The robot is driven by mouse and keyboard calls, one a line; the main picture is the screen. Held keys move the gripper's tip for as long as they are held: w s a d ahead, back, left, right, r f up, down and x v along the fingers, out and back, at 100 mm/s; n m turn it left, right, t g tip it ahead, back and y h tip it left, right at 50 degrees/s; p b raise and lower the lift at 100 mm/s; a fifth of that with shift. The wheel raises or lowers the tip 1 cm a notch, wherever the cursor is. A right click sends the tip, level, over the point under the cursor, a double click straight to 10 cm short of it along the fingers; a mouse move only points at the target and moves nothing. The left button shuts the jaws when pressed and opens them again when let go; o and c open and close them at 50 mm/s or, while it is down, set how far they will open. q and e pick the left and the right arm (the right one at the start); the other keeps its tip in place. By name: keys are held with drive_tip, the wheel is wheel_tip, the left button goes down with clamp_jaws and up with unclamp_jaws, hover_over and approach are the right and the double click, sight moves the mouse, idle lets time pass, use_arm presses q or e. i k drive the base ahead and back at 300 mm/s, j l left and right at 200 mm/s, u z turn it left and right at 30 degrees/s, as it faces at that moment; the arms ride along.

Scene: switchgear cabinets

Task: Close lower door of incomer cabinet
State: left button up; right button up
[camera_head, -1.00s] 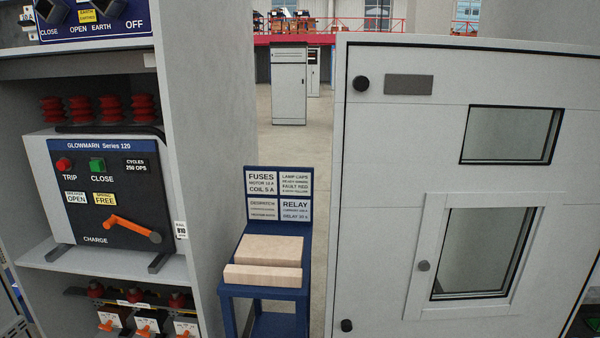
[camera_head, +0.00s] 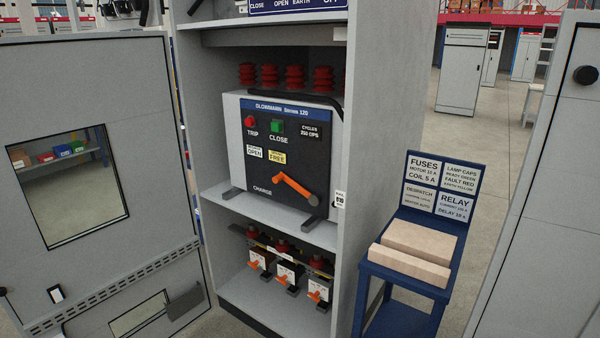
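An open grey cabinet (camera_head: 365,150) stands in the middle of the head view. I cannot read a label naming it as the incomer. Inside it is a breaker unit (camera_head: 285,155) with red and green buttons and an orange handle. Below, a shelf compartment holds several red insulators and orange-handled switches (camera_head: 289,278). A grey door (camera_head: 85,105) with a window stands swung open on the cabinet's left. Below its slotted strip (camera_head: 110,287) is a lower panel with a small window (camera_head: 138,315), cut off by the frame's bottom; whether it is a separate door is unclear. Neither gripper is in view.
A blue stand (camera_head: 405,285) with tan blocks (camera_head: 418,246) and label plates stands right of the cabinet. Another grey cabinet (camera_head: 555,190) fills the right edge. Open floor (camera_head: 490,140) shows between them, with further cabinets (camera_head: 462,75) behind.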

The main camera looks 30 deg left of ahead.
sight(122, 82)
drive_tip(key=k+j, duration=0.15)
drive_tip(key=j, duration=0.6)
drive_tip(key=k+j+z, duration=0.15)
drive_tip(key=j, duration=0.6)
drive_tip(key=k+j, duration=0.2)
drive_tip(key=j, duration=0.55)
drive_tip(key=k+j+z, duration=0.15)
drive_tip(key=j, duration=0.55)
drive_tip(key=k+j, duration=0.25)
drive_tip(key=j, duration=0.5)
drive_tip(key=k+j+z, duration=0.15)
drive_tip(key=j, duration=0.55)
drive_tip(key=k+j, duration=0.35)
drive_tip(key=j, duration=0.35)
drive_tip(key=k+j+z, duration=0.15)
drive_tip(key=j, duration=1.8)
drive_tip(key=i+z, duration=0.05)
